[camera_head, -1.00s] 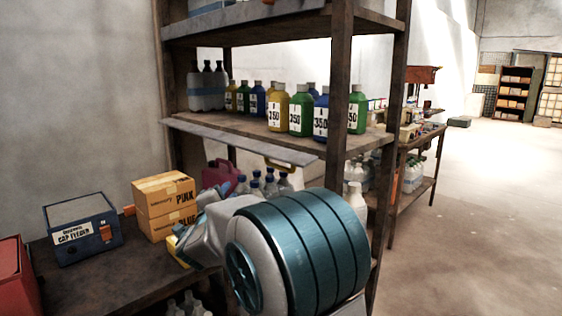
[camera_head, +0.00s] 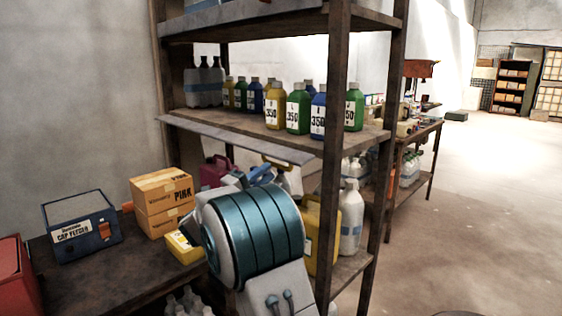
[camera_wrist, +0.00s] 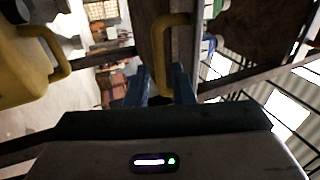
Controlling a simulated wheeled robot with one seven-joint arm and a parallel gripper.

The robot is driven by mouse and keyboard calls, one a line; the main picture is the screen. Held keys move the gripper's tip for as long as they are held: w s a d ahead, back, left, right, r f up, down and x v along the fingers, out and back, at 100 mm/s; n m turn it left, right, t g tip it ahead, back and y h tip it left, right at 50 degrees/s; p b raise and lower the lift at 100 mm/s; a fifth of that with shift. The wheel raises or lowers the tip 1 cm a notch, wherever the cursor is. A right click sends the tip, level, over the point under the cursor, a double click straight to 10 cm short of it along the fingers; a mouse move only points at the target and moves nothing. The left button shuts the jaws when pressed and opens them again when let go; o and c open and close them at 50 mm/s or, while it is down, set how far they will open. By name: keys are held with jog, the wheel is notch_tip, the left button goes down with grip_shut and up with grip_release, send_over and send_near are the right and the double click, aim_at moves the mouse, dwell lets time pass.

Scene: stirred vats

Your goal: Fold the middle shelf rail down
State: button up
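The middle shelf rail (camera_head: 225,138) is a long grey strip along the front edge of the middle shelf. It juts outward from the shelf, nearly flat. A yellow handle (camera_head: 280,162) hangs under its right part, partly hidden by my arm. In the wrist view the yellow handle (camera_wrist: 158,50) is a bent bar, large and close, running down toward the gap between my fingers. My gripper (camera_wrist: 162,86) has its two blue fingers apart. The handle's near end lies between or just beyond them; I cannot tell contact. In the head view my gripper (camera_head: 250,176) is below the rail.
Green, yellow and blue bottles (camera_head: 298,108) stand on the middle shelf. A yellow jug (camera_head: 322,235) and a white bottle (camera_head: 351,220) stand on the lower shelf, right of my arm. A table (camera_head: 100,278) at left holds boxes (camera_head: 162,203) and a blue device (camera_head: 82,228).

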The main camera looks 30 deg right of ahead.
jog(key=x, duration=0.6)
jog(key=shift+d, duration=0.3)
jog(key=shift+w+r, duration=0.1)
grip_shut()
